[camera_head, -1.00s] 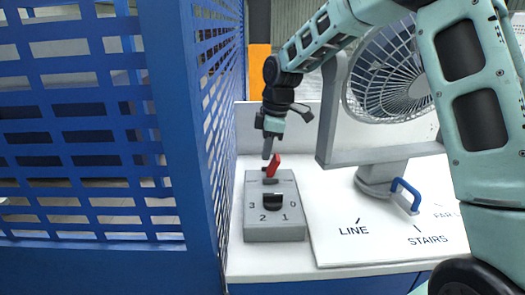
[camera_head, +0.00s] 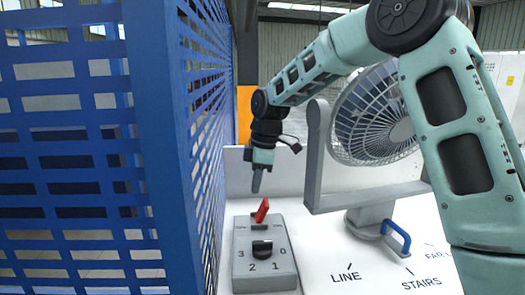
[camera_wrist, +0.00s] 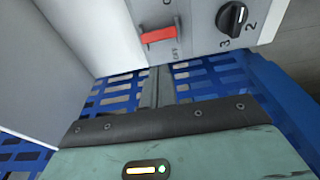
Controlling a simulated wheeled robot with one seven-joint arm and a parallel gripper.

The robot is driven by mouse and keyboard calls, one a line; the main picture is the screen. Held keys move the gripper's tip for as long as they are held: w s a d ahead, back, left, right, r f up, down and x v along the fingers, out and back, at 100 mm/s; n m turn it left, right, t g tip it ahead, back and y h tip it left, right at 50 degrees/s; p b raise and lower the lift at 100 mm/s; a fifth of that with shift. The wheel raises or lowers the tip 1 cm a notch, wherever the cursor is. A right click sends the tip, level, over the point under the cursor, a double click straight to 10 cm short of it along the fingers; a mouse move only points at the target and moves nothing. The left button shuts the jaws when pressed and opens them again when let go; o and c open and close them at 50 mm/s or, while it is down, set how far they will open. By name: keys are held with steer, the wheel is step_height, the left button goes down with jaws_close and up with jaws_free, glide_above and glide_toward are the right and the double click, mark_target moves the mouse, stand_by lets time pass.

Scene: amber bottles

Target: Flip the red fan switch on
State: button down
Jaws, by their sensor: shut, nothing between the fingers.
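The red fan switch (camera_head: 262,210) stands at the back end of a grey control box (camera_head: 243,262) and tilts up in the head view. In the wrist view the red switch (camera_wrist: 158,34) lies near the top, with lettering that looks like OFF beside it. My gripper (camera_head: 256,190) points down just above and slightly left of the switch. Its fingers (camera_wrist: 157,72) are shut and empty, just short of the switch in the wrist view. Whether they touch it I cannot tell.
A black dial (camera_head: 262,249) with numbers sits at the front of the box. A grey-framed fan (camera_head: 375,115) with a blue handle (camera_head: 397,235) stands to the right on a white labelled panel (camera_head: 335,255). A blue mesh wall (camera_head: 185,150) rises close on the left.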

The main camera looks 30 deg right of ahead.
mark_target(266, 201)
step_height(266, 201, up, 15)
steer(key=s+d+b, duration=0.1)
steer(key=d+b, duration=0.1)
steer(key=b, duration=0.1)
steer(key=shift+d, duration=0.2)
steer(key=s+a+f+m+b, duration=0.2)
steer(key=s+a+f+b, duration=0.2)
steer(key=s+a+f, duration=1.2)
steer(key=s+f+m+b, duration=0.1)
steer(key=s+f, duration=0.5)
steer(key=s, duration=0.2)
steer(key=s+a+f+m+h+b, duration=0.1)
steer(key=s+f+m, duration=0.1)
steer(key=s+f, duration=0.4)
steer(key=s, duration=0.3)
steer(key=shift+s+m+g, duration=0.3)
steer(key=shift+g, duration=0.1)
steer(key=shift+a, duration=0.1)
